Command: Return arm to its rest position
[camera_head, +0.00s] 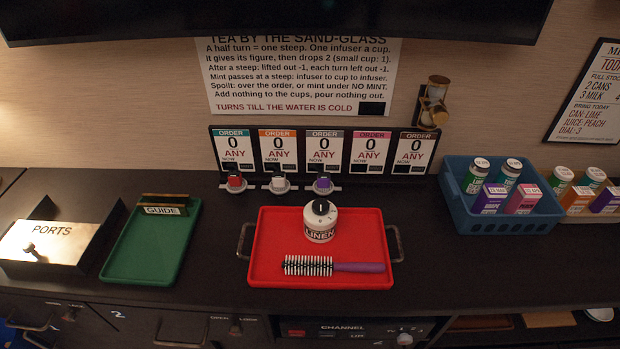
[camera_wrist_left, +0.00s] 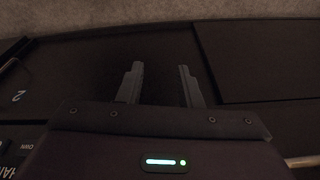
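My left gripper (camera_wrist_left: 160,85) shows in the left wrist view. Its two fingers are apart with nothing between them, in front of a dark panelled front. No arm or gripper of mine shows in the head view. My right gripper is in neither view.
A red tray (camera_head: 265,268) holds a white LINEN jar (camera_head: 320,222) and a purple-handled brush (camera_head: 335,266). A green tray (camera_head: 150,250) and a PORTS box (camera_head: 45,243) stand left. A blue crate (camera_head: 500,222) with cans and cartons stands right.

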